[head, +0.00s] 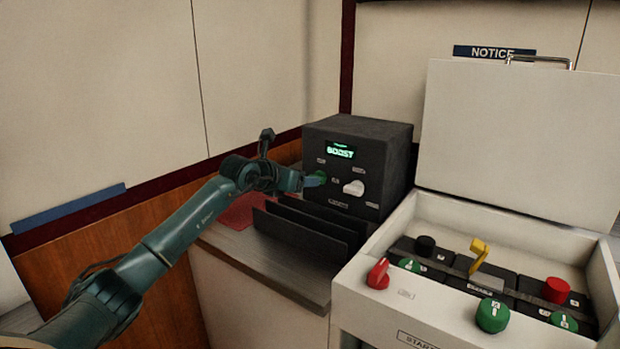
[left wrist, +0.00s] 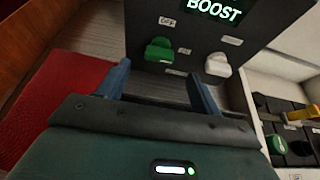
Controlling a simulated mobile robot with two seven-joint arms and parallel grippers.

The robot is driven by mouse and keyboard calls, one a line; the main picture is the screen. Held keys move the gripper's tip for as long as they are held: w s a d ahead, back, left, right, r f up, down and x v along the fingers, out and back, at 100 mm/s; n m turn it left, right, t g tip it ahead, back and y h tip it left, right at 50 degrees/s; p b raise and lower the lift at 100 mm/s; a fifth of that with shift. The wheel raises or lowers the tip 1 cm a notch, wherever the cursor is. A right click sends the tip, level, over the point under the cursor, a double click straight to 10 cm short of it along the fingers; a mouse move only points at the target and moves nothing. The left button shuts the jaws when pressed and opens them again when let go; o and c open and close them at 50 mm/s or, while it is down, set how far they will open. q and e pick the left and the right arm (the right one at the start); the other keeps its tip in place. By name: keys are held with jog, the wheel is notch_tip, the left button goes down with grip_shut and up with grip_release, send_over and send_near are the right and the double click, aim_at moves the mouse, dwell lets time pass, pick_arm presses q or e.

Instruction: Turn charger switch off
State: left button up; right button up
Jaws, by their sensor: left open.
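The charger (head: 375,150) is a dark box on the counter with a lit green display reading BOOST (head: 340,152). Its face carries a green switch knob (left wrist: 159,51) and a white knob (head: 353,187); the white one also shows in the left wrist view (left wrist: 218,65). A small OFF label (left wrist: 167,21) sits above the green knob. My left gripper (head: 312,181) is close in front of the charger face at the green knob. In the left wrist view its two blue fingers (left wrist: 160,84) are spread, with the green knob beyond and between them, apparently not gripped. My right gripper is not in view.
A red mat (head: 243,210) and dark upright plates (head: 305,235) lie before the charger. To the right stands an open white case (head: 375,285) with a red switch (head: 378,273), green knobs (head: 492,315) and a yellow lever (head: 479,254). Its raised lid (head: 520,140) stands behind.

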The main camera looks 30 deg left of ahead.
pick_arm(q)
jog(key=shift+x, duration=2.8)
jog(key=shift+c, duration=0.2)
jog(key=c, duration=0.9)
jog(key=shift+c, duration=0.2)
jog(key=shift+w+a+f+n+h+p, duration=0.1)
jog(key=shift+a+n+h+p, duration=0.1)
jog(key=shift+n+h, duration=0.85)
jog(key=shift+a+f+n+h+p, duration=0.15)
jog(key=shift+n+h, duration=0.5)
jog(key=shift+n, duration=0.7)
jog(key=shift+a+r, duration=0.1)
